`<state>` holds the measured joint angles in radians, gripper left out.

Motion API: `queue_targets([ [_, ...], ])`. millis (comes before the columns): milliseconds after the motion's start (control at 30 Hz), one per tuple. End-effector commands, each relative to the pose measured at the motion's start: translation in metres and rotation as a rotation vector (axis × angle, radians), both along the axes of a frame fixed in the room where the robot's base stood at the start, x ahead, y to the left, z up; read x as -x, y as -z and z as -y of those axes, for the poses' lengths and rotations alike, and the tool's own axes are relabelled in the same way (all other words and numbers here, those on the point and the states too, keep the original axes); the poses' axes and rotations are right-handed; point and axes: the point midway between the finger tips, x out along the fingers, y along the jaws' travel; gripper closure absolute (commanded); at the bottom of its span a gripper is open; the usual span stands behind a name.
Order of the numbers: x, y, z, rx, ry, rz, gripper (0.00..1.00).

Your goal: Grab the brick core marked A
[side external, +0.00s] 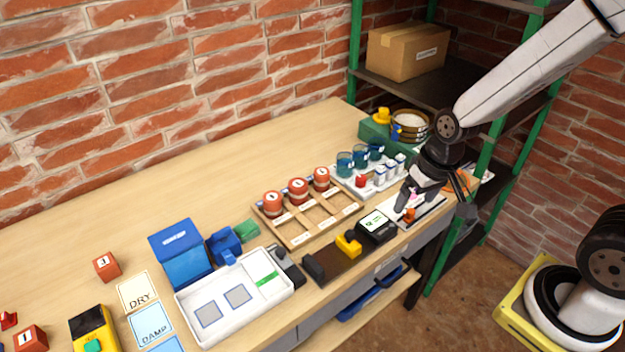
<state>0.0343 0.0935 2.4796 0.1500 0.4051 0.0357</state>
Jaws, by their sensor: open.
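Three red brick cores with white round labels stand in a row in a wooden rack (327,222): a left one (272,205), a middle one (298,190) and a right one (321,179). The label letters are too small to read, so I cannot tell which is A. My gripper (434,202) is open and points down at the right end of the bench, to the right of the rack and apart from the cores. No object shows clearly between its fingers.
A black scale (377,227) and a brown board with a yellow block (348,244) lie in front. A white tray (188,299) sits left. Green shelving (486,170) stands behind my arm.

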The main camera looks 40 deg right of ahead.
Motion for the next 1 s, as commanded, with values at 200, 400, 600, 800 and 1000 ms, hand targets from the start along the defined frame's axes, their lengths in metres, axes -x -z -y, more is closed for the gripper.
queue_targets([
  [200,-0.028,0.018,-0.002,-0.161,0.304,-0.108,0.00],
  [400,-0.060,0.036,-0.005,-0.340,0.601,-0.206,0.00],
  [600,-0.098,0.054,-0.004,-0.535,0.886,-0.295,0.00],
  [800,-0.139,0.073,0.003,-0.751,1.155,-0.370,0.00],
  [1000,-0.183,0.092,0.020,-0.989,1.404,-0.427,0.00],
])
